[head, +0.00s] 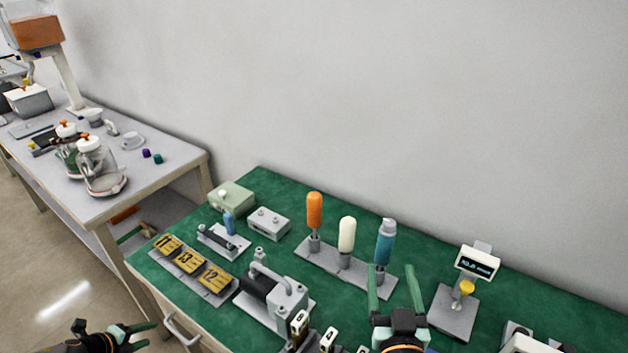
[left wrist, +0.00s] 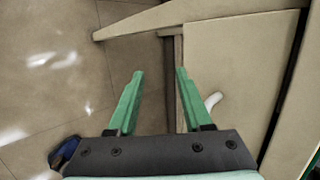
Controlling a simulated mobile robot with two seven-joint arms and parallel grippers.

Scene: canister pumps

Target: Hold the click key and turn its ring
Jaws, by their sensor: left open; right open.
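Three upright tools stand in a grey rack (head: 348,268) on the green bench top: one with an orange handle (head: 314,208), one cream (head: 347,234), one teal with a grey top (head: 385,240). I cannot tell for sure which is the click key; no ring shows clearly. My right gripper (head: 393,272) is open and points up the picture, its fingers just below and partly over the teal tool's base. No contact can be made out. My left gripper (head: 150,335) is open and empty, off the bench's left front edge; the left wrist view (left wrist: 160,74) shows floor and cabinet beyond it.
A display stand (head: 477,264) with a yellow knob is right of the rack. A grey clamp-like device (head: 274,292), yellow numbered plates (head: 191,262) and small boxes (head: 232,199) fill the left part. A grey table (head: 180,160) with glass jars stands further left.

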